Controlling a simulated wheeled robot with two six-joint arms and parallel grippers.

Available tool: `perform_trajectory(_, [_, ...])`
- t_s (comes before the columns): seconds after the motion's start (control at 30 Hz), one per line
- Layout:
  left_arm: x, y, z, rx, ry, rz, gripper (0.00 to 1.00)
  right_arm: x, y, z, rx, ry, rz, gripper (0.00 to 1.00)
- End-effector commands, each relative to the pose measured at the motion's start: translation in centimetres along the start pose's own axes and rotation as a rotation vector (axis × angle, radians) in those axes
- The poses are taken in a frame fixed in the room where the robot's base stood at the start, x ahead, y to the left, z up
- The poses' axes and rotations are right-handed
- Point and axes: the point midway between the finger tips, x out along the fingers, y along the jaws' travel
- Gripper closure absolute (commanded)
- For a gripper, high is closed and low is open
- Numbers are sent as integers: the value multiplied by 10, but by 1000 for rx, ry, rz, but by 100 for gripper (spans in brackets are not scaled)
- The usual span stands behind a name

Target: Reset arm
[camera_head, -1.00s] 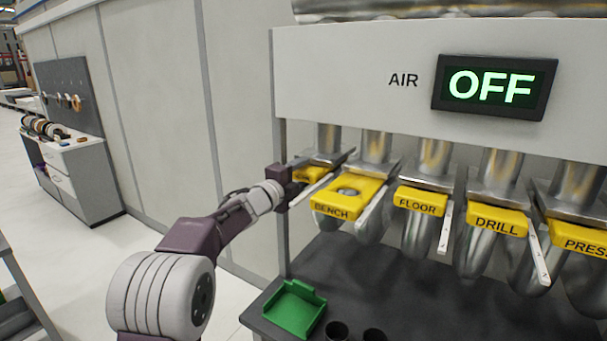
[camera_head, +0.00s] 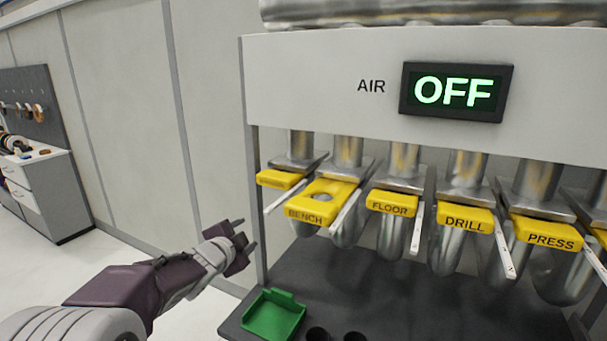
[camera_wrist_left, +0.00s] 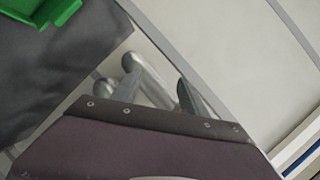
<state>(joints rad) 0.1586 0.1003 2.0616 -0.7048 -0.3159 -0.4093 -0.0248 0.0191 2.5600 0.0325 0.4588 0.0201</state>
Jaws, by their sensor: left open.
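My left gripper (camera_head: 244,240) is open and empty. In the head view it is in free air left of the rack's upright post, below and left of the leftmost yellow gate. In the left wrist view its fingers (camera_wrist_left: 160,90) show past the purple wrist housing, with nothing between them. My left arm (camera_head: 140,285) comes in from the lower left. My right gripper is not in view.
A row of yellow gates, including BENCH (camera_head: 318,200), FLOOR (camera_head: 391,203), DRILL (camera_head: 465,218) and PRESS (camera_head: 546,234), hangs under a panel with an AIR OFF display (camera_head: 456,92). A green bin (camera_head: 273,316) sits on the dark table (camera_head: 400,300). A drawer cabinet (camera_head: 45,195) stands far left.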

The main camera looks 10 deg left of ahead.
Motion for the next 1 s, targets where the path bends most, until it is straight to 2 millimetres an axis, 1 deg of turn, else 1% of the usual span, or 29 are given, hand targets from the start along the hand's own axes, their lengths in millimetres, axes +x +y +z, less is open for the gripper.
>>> perform_trajectory(0.03, [-12,33,20,-160,-123,88,49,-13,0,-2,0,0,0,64])
perform_trajectory(0.07, [-20,56,35,-255,-203,137,49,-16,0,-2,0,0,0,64])
perform_trajectory(0.1, [-35,87,52,-372,-308,198,49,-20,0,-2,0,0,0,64])
perform_trajectory(0.17, [-62,132,72,-528,-463,285,49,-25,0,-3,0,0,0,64])
perform_trajectory(0.2, [-82,160,82,-619,-562,335,49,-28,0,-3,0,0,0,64])
perform_trajectory(0.27, [-114,196,92,-735,-700,401,49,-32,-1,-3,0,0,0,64])
perform_trajectory(0.3, [-134,216,96,-797,-783,438,49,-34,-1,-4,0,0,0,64])
perform_trajectory(0.4, [-174,251,100,-910,-941,502,49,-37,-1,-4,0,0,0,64])
perform_trajectory(0.5, [-197,268,100,-968,-1027,533,49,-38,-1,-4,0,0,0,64])
perform_trajectory(0.57, [-202,272,100,-980,-1049,542,49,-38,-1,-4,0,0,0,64])
perform_trajectory(1.0, [-202,273,100,-981,-1051,542,49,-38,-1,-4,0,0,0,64])
